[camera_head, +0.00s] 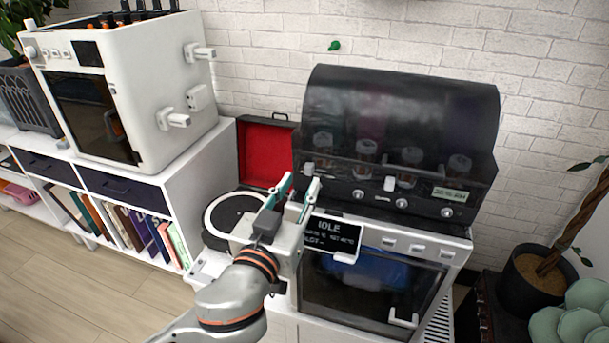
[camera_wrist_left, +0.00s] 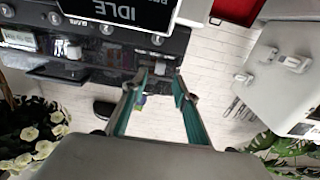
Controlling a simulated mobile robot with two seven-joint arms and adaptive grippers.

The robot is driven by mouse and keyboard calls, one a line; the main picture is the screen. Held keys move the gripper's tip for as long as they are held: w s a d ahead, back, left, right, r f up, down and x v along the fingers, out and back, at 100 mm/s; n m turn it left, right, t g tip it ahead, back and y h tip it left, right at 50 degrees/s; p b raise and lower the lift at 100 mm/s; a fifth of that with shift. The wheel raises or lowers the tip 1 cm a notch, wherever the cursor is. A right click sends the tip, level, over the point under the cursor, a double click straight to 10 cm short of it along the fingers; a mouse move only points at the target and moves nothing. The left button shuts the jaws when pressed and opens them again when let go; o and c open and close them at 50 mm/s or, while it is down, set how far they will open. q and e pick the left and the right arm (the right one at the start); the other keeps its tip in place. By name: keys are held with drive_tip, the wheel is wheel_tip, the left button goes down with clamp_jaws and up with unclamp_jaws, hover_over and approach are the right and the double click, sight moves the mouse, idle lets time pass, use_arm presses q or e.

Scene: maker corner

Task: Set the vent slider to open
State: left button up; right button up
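A black-hooded machine (camera_head: 400,110) stands against the brick wall, with knobs and small pale tabs on its front. My left gripper (camera_head: 299,185) is open and empty, in front of the panel's left end above the IDLE display (camera_head: 332,235). Its teal fingers also show apart in the left wrist view (camera_wrist_left: 160,84). My right gripper is not in view.
A red-lined open case (camera_head: 266,152) and a round black-and-white disc (camera_head: 236,216) lie left of the machine. A white boxy machine (camera_head: 150,75) stands on the shelf unit at left. A potted plant (camera_head: 535,280) is at right.

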sight(308, 171)
use_arm(q)
drive_tip(key=shift+x, duration=2.15)
clamp_jaws()
